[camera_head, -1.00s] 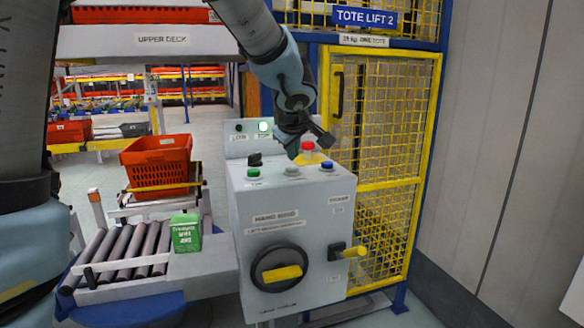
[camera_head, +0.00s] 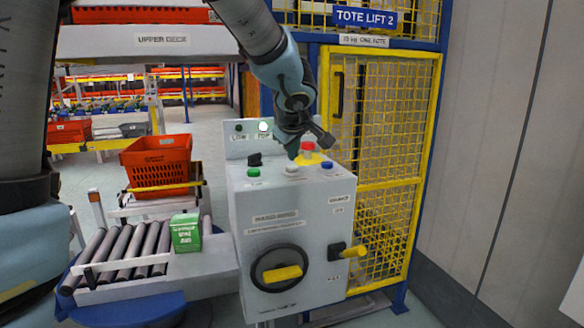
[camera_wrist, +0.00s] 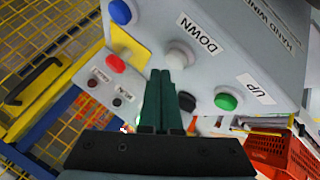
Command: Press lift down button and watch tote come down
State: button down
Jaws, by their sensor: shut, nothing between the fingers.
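My gripper (camera_head: 293,154) is shut and empty, pointing down over the top of the grey control box (camera_head: 290,240). In the wrist view my closed dark green fingers (camera_wrist: 162,74) have their tips beside the white button (camera_wrist: 180,55), which is next to the DOWN label. I cannot tell whether they touch it. The white button (camera_head: 291,170) also shows in the head view, just below the fingertips. A green button (camera_wrist: 226,101) sits by the UP label. The TOP lamp (camera_head: 263,127) is lit; the lamp left of it is dark. No tote shows inside the lift cage (camera_head: 385,130).
A red button (camera_head: 307,147) on a yellow base, a blue button (camera_head: 327,165) and a black switch (camera_head: 254,159) are close by. An orange tote (camera_head: 158,165) stands left, behind the rollers (camera_head: 125,245).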

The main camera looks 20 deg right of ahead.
jog(key=shift+f+b, duration=0.2)
jog(key=shift+b, duration=0.2)
jog(key=shift+f+b, duration=0.25)
jog(key=shift+b, duration=0.25)
